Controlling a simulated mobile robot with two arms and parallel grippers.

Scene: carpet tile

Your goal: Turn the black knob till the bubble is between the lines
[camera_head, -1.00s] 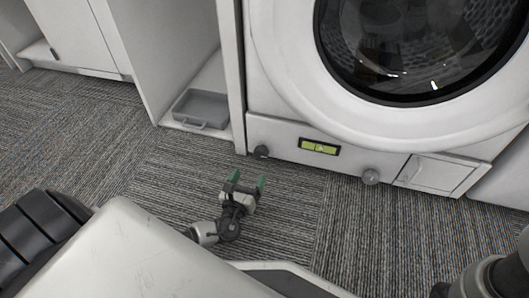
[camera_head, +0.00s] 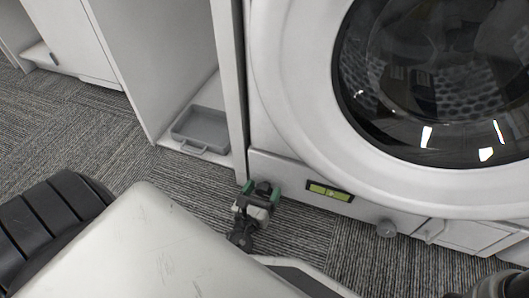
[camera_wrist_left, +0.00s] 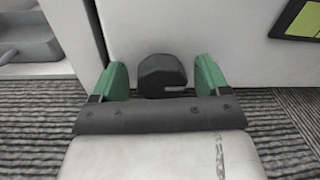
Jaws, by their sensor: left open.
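The black knob (camera_head: 263,186) sits low on the front panel under the washing machine, left of the level. In the left wrist view the knob (camera_wrist_left: 162,75) has a dark round face with a pale slot on its right side. My left gripper (camera_head: 262,191) is open, its green fingertips on either side of the knob; in the left wrist view (camera_wrist_left: 161,76) a gap shows at each side. The yellow-green level (camera_head: 330,192) is in a black frame on the panel; its bubble is too small to place against the lines. A corner of the level (camera_wrist_left: 302,20) also shows in the left wrist view.
A grey tray (camera_head: 202,130) lies in the open cabinet at the left. Part of my right arm shows at the lower right. Carpet lies below the panel.

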